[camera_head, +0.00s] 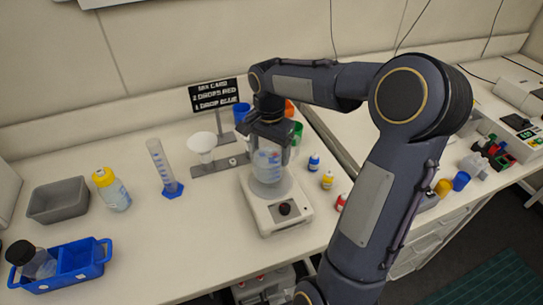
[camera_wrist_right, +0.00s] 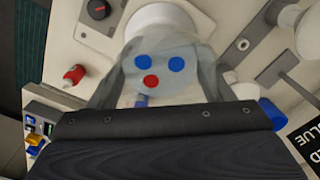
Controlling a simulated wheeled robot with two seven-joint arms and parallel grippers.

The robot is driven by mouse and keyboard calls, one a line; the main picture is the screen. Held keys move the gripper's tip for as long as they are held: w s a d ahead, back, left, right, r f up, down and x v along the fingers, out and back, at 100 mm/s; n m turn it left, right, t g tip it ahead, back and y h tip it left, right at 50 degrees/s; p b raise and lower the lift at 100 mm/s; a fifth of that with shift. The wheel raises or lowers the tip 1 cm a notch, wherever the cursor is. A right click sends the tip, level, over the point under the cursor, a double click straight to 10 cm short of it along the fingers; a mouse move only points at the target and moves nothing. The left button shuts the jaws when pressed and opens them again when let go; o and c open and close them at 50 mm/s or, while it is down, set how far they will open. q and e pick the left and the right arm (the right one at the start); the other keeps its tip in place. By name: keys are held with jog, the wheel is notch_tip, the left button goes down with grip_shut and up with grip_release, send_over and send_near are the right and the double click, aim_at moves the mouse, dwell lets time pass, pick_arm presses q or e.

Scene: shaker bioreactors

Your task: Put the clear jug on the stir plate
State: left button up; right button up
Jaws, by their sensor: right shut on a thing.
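The clear jug (camera_head: 268,165) with blue markings is upright over the round top of the white stir plate (camera_head: 281,212). I cannot tell whether its base touches the plate. My right gripper (camera_head: 268,132) reaches down from above and is shut on the jug's upper part. In the right wrist view the see-through jug (camera_wrist_right: 165,58) is in front of the gripper, with two blue dots and one red dot showing on or through it. The stir plate's pale disc (camera_wrist_right: 163,18) and dark knob (camera_wrist_right: 98,8) show beyond it. My left gripper is not in view.
A white funnel on a stand (camera_head: 203,145), a measuring cylinder (camera_head: 163,168) and a yellow-capped bottle (camera_head: 111,189) stand to the left. Small blue (camera_head: 314,162), yellow (camera_head: 327,180) and red (camera_head: 341,202) bottles stand close to the right. A black card (camera_head: 214,95) is behind.

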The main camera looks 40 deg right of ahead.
jog(key=shift+w+d+f, duration=0.1)
jog(key=shift+d+f, duration=0.15)
jog(key=shift+w+d+f, duration=0.1)
jog(key=shift+f, duration=1.65)
jog(key=shift+f, duration=0.25)
jog(key=o, duration=1.2)
jog(key=shift+r, duration=0.1)
jog(key=shift+o, duration=0.2)
notch_tip(320, 180, up, 11)
jog(key=s+a+f+n+t+y, duration=0.2)
jog(key=s+a+n, duration=0.4)
jog(key=s, duration=0.3)
jog(key=s+a+f+n+t+y, duration=0.1)
jog(key=s+a+f+n+t, duration=0.2)
jog(key=s+a+n, duration=0.3)
jog(key=s+a, duration=0.3)
jog(key=s, duration=0.1)
jog(key=shift+a+n+t+y, duration=0.2)
jog(key=shift+n+t+y, duration=0.1)
jog(key=shift+n+y, duration=0.1)
